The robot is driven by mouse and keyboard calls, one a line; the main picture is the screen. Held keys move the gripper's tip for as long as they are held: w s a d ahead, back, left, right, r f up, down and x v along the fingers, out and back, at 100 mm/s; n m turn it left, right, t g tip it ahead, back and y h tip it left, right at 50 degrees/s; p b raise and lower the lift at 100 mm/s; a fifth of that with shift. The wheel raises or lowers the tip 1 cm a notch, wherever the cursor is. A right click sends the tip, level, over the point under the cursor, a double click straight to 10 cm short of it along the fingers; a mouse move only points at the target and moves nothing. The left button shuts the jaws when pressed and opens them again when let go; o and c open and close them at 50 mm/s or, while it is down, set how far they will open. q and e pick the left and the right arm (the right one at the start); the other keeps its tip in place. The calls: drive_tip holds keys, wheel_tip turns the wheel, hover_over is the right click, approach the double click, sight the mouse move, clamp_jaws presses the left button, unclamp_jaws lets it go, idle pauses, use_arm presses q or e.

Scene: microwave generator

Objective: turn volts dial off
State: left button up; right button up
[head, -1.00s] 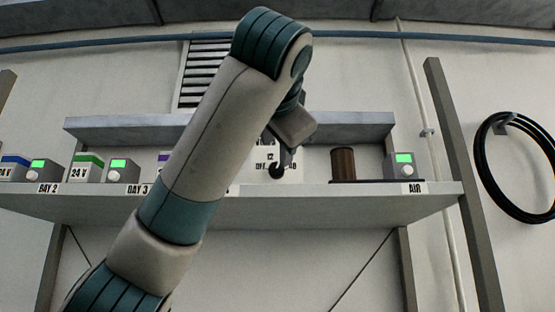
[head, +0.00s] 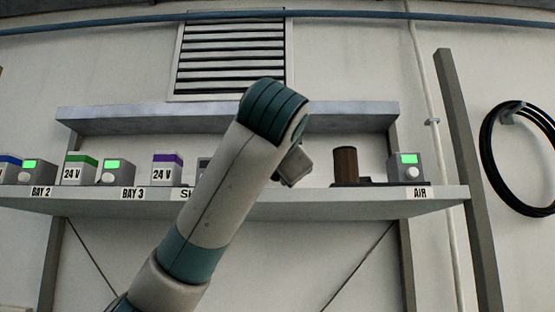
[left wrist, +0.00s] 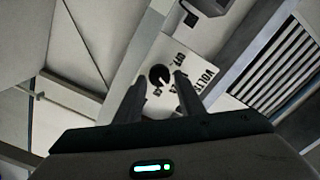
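The volts dial (left wrist: 160,75) is a round black knob on a white plate (left wrist: 196,61) with VOLTS and smaller markings printed on it. It shows in the left wrist view; in the head view my arm hides it. My left gripper (left wrist: 159,79) is open, with one finger on each side of the dial in that picture. I see a gap between the fingers and the knob; I cannot tell how far their tips are from the plate. In the head view the fingers are hidden behind my left arm. My right gripper is in neither view.
A grey shelf (head: 330,204) runs along the wall. On it stand several grey units with green displays, 24 V boxes (head: 167,169) and a brown cylinder (head: 345,164). A black hose coil (head: 488,152) hangs at the right.

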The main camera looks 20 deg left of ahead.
use_arm(q)
drive_tip(key=shift+w+a, duration=0.15)
drive_tip(key=shift+w, duration=0.45)
drive_tip(key=shift+c, duration=0.3)
drive_tip(key=c, duration=0.7)
